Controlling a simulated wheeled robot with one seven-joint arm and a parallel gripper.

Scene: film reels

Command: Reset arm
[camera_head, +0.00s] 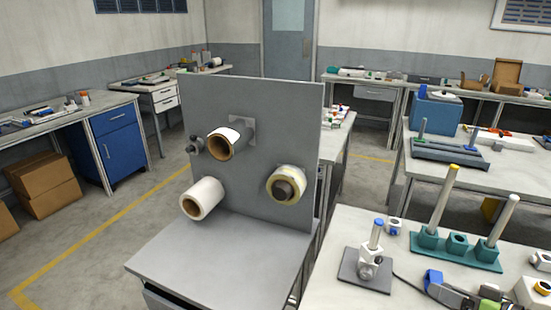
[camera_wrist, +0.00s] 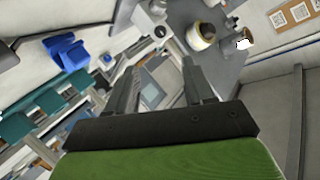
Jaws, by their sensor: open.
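My gripper (camera_wrist: 160,72) shows in the wrist view with its two dark fingers spread apart and nothing between them. My arm and gripper do not show in the head view.
A white table (camera_head: 335,228) at right holds a teal base with posts (camera_head: 455,250), a grey stand (camera_head: 366,270) and several small parts. The panel stands on a grey bench (camera_head: 190,270). A blue cabinet (camera_head: 120,145) and cardboard boxes (camera_head: 45,185) are at left. Floor between is open.

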